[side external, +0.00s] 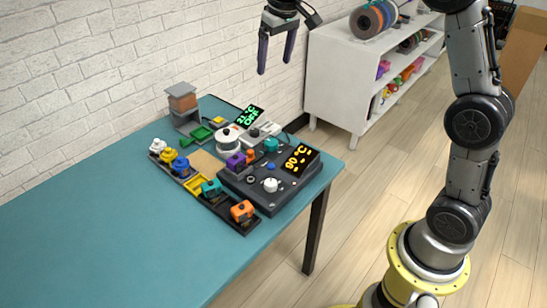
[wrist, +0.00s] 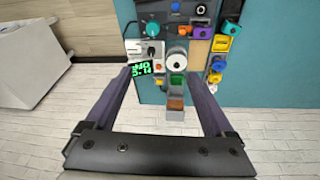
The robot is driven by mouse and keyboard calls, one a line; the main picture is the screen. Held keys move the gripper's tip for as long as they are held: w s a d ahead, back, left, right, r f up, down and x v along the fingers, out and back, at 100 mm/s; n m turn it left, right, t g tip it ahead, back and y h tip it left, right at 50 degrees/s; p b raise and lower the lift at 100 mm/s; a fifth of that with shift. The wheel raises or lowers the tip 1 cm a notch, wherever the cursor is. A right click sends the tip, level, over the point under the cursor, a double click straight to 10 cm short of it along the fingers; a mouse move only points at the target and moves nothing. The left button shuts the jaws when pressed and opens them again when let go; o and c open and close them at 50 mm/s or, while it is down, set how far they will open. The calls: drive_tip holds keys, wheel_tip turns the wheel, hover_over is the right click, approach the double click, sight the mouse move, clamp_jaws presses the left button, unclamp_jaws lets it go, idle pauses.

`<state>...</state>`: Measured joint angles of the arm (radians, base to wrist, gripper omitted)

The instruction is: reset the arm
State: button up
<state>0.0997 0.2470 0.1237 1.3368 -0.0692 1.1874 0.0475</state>
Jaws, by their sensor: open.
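My gripper (side external: 277,48) is open and empty, raised high above the far edge of the table near the brick wall. In the wrist view its two dark fingers (wrist: 161,95) are spread wide with nothing between them touching. The rest of my arm stands at the right in the side view.
The teal table (side external: 110,235) holds a dark control box (side external: 285,190) with a 90 °C display, a smaller unit (side external: 258,130) with a green display, a row of coloured parts, and a grey-brown stand (side external: 183,103). A white shelf (side external: 335,80) stands behind. The table's left part is clear.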

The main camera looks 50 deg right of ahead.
drive_tip(key=s+a+r+t, duration=0.1)
drive_tip(key=s+a+r, duration=0.15)
drive_tip(key=s, duration=0.55)
drive_tip(key=s+a+r+t, duration=0.15)
drive_tip(key=s+r, duration=0.25)
drive_tip(key=s, duration=0.5)
drive_tip(key=s+a+f+n+y, duration=0.1)
drive_tip(key=s+a+f, duration=0.1)
drive_tip(key=s+f, duration=0.9)
drive_tip(key=s, duration=0.3)
drive_tip(key=shift+s, duration=0.35)
drive_tip(key=shift+a, duration=0.1)
